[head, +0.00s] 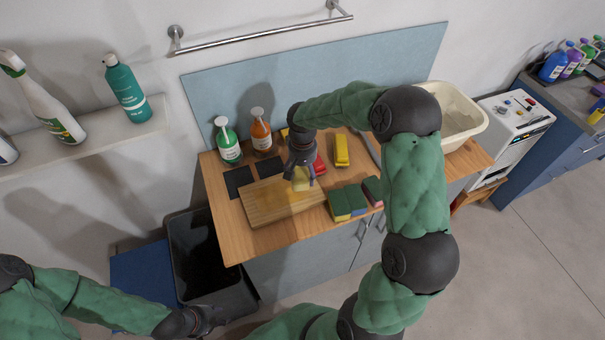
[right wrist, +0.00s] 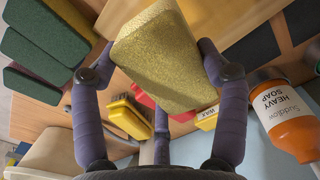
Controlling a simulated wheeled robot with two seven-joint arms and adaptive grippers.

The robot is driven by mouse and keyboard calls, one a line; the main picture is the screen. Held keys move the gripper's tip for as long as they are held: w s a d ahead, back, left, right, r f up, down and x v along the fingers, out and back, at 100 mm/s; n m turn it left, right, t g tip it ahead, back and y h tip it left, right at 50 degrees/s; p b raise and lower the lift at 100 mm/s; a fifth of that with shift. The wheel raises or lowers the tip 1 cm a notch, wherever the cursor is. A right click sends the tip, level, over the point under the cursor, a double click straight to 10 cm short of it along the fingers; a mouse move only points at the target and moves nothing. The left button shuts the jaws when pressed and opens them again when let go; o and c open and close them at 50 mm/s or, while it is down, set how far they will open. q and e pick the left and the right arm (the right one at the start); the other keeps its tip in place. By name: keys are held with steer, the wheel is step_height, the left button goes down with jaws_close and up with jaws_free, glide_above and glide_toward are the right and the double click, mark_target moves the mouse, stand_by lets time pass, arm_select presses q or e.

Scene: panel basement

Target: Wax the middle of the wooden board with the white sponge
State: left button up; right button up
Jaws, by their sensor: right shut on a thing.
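The wooden board (head: 262,204) lies flat on the worktop, left of its middle. My right gripper (head: 301,176) is over the board's right end and is shut on a sponge (head: 301,185). In the right wrist view the sponge (right wrist: 166,58) looks pale yellow rather than white, and sits between the fingers. I cannot tell whether it touches the board. My left gripper (head: 205,320) is low at the left, away from the worktop, its fingers too small and dark to read.
Green-topped sponges (head: 348,202) lie right of the board, a yellow brush (head: 341,150) behind. A yellow item marked WAX (right wrist: 207,121) shows in the wrist view. Green (head: 228,142) and orange (head: 262,132) bottles stand at the back. A white basin (head: 462,119) is at the right.

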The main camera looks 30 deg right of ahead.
mark_target(302, 171)
steer(key=shift+a+r+p, duration=0.1)
steer(key=shift+r+p, duration=0.65)
steer(key=shift+r, duration=0.75)
